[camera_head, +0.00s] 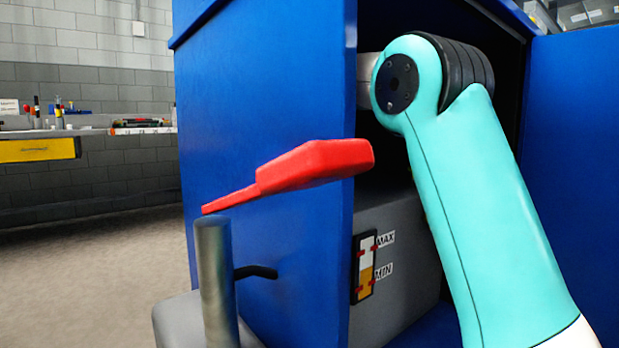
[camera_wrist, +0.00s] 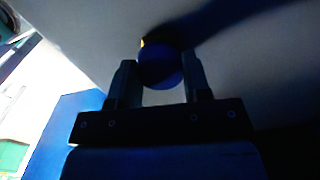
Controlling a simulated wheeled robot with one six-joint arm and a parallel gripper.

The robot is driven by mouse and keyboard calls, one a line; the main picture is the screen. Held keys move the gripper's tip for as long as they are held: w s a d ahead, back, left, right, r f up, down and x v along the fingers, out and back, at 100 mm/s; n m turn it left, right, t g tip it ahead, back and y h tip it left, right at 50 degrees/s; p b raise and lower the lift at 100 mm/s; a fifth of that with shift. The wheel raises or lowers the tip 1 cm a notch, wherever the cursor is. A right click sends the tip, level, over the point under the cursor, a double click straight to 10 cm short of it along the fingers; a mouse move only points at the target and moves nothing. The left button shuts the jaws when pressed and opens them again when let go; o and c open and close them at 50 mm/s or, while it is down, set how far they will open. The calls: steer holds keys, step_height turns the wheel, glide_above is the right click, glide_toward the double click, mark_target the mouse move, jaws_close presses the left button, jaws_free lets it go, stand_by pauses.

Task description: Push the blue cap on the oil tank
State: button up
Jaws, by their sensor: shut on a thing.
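The blue cap (camera_wrist: 161,72) shows dark and round in the wrist view, on or just above the grey top of the oil tank (camera_wrist: 85,32). My gripper (camera_wrist: 160,76) has one finger on each side of the cap and is shut on it. In the head view the grey oil tank (camera_head: 405,222) stands inside the blue cabinet, with a MAX/MIN level gauge (camera_head: 364,268) on its front. My arm reaches into the cabinet there, and the cap and my gripper are hidden. The wrist view is dark, so I cannot tell how far down the cap sits.
The blue cabinet (camera_head: 265,110) has a side wall left of my arm and a blue panel (camera_head: 575,170) to the right. A red lever (camera_head: 310,165) on a grey post (camera_head: 215,275) stands in front. A workbench (camera_head: 90,131) is far left, with open floor before it.

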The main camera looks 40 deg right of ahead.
steer(key=shift+f+b, duration=0.4)
steer(key=shift+f, duration=0.1)
steer(key=o, duration=1)
steer(key=shift+c, duration=0.2)
steer(key=shift+r, duration=0.2)
step_height(320, 180, up, 7)
steer(key=p, duration=0.7)
steer(key=shift+r+p, duration=0.2)
steer(key=shift+p, duration=0.2)
steer(key=shift+f, duration=0.1)
